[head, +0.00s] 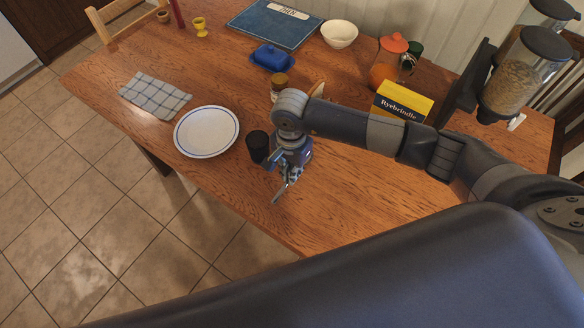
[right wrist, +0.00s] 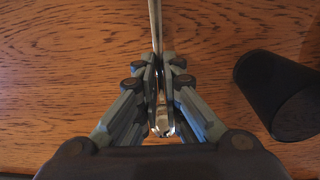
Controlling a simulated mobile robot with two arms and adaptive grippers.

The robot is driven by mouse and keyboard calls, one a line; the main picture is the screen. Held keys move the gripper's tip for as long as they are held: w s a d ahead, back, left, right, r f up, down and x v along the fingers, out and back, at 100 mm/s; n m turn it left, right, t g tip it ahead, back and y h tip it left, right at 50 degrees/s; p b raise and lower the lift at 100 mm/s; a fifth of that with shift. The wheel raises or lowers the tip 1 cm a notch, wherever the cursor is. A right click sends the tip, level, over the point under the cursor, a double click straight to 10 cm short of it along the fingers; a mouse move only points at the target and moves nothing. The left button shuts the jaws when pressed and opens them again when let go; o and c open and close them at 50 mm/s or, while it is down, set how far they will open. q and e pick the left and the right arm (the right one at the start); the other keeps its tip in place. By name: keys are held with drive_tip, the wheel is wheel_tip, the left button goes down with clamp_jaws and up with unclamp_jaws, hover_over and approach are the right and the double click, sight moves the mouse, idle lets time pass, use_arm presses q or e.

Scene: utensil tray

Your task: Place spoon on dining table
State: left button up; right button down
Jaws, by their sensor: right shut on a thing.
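My right gripper (head: 287,178) is over the near part of the wooden dining table (head: 240,222), pointing down, to the right of a black cup. In the right wrist view, its fingers (right wrist: 161,68) are closed on a thin shiny metal spoon (right wrist: 156,25). The spoon's narrow shaft runs to the top edge of that view, and a shiny end (right wrist: 162,122) shows between the finger links. The fingers hide part of the spoon. I cannot tell whether it touches the tabletop. My left gripper is not in view.
The black cup (head: 257,146) stands close by, also in the right wrist view (right wrist: 280,92). A white plate (head: 206,131) and checked cloth (head: 154,96) lie left. A blue butter dish (head: 272,58), white bowl (head: 339,34) and yellow box (head: 402,101) are farther back.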

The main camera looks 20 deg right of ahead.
drive_tip(key=shift+f, duration=0.2)
drive_tip(key=shift+f, duration=0.1)
drive_tip(key=shift+f+b, duration=0.1)
drive_tip(key=shift+b, duration=0.2)
drive_tip(key=c, duration=1.7)
unclamp_jaws()
drive_tip(key=shift+r+p, duration=0.25)
drive_tip(key=shift+p, duration=0.05)
drive_tip(key=shift+r, duration=0.35)
wheel_tip(320, 180, up, 11)
drive_tip(key=b, duration=0.2)
drive_tip(key=shift+r+b, duration=0.15)
drive_tip(key=shift+b, duration=0.15)
